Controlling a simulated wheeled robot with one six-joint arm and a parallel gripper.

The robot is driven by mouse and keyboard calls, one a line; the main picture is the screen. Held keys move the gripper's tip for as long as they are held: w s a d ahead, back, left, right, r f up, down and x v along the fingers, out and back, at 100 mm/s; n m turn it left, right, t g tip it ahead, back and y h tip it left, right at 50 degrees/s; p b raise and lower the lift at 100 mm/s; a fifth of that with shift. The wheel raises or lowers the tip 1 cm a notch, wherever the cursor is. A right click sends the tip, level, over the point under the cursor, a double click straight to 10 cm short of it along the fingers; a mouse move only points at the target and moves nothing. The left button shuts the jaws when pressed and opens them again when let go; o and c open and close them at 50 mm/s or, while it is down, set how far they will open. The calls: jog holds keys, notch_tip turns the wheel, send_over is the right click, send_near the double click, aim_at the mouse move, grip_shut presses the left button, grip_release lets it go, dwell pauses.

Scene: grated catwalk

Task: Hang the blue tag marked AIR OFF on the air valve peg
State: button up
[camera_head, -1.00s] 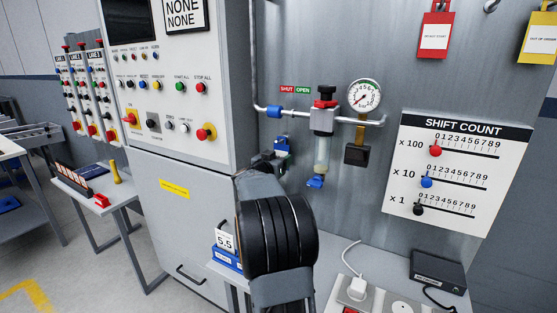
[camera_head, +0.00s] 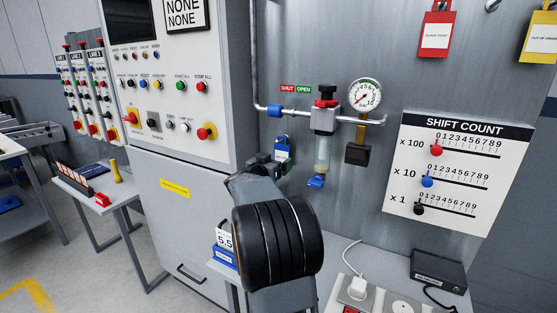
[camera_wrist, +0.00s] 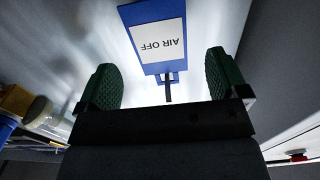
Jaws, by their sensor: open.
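The blue tag (camera_head: 282,149) with a white label hangs against the grey panel, below the blue air valve (camera_head: 275,112) and left of the regulator. In the wrist view the tag (camera_wrist: 154,16) reads AIR OFF upside down. A dark peg (camera_wrist: 168,92) with a blue part behind it shows at the tag's top end, and the tag appears to hang on it. Whether the peg passes through the tag's hole is not clear. My gripper (camera_head: 266,162) is just left of and below the tag. Its green-padded fingers (camera_wrist: 164,80) are wide apart, with nothing touching them.
The regulator (camera_head: 324,120) with a blue drain and the gauge (camera_head: 365,95) stand right of the tag. A grey control cabinet (camera_head: 180,80) is close on the left. A red tag (camera_head: 436,32) and a yellow tag (camera_head: 539,38) hang at upper right. A bench with sockets lies below.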

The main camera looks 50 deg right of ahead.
jog(key=v, duration=1)
jog(key=shift+a, duration=0.35)
